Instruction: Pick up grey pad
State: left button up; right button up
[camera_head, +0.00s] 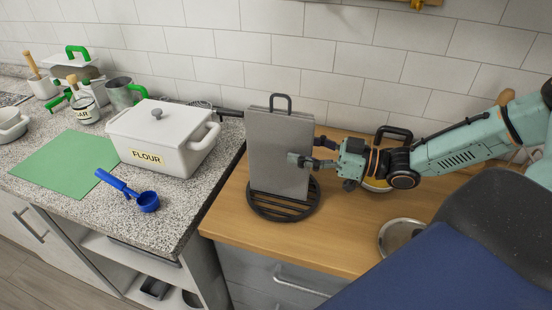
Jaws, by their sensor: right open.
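The grey pad (276,150) is a flat rectangular panel. It stands upright in a black wire rack (284,206) with a round slatted base, on the wooden counter. The rack's dark loop handle shows above the pad's top edge. My right gripper (308,160) comes in from the right at the pad's right edge. Its jaws are open, with one finger in front of the pad and the other near its right edge. I cannot tell whether either finger touches it. My left gripper is not in view.
A white FLOUR box (165,137), a blue scoop (147,201) and a green mat (66,161) lie on the granite counter at left. A round metal lid (398,236) lies on the wood at right. A tiled wall (300,75) stands close behind.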

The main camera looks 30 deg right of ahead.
aim_at(280, 147)
jog(key=shift+w+a+b, duration=0.2)
jog(key=shift+a+b, duration=0.2)
jog(key=shift+w+a+f+b, duration=0.15)
jog(key=shift+w+a+b, duration=0.25)
jog(key=shift+a+b, duration=0.35)
jog(key=b+x, duration=0.1)
jog(key=x, duration=0.2)
jog(key=shift+w+b, duration=0.2)
jog(key=shift+b, duration=0.2)
jog(key=shift+s+d, duration=0.2)
jog(key=shift+s, duration=0.05)
jog(key=shift+c, duration=0.8)
jog(key=shift+w+a, duration=0.1)
jog(key=shift+w, duration=0.15)
jog(key=c, duration=0.4)
jog(key=shift+s, duration=0.2)
jog(key=c, duration=0.6)
jog(key=shift+w, duration=0.1)
grip_shut()
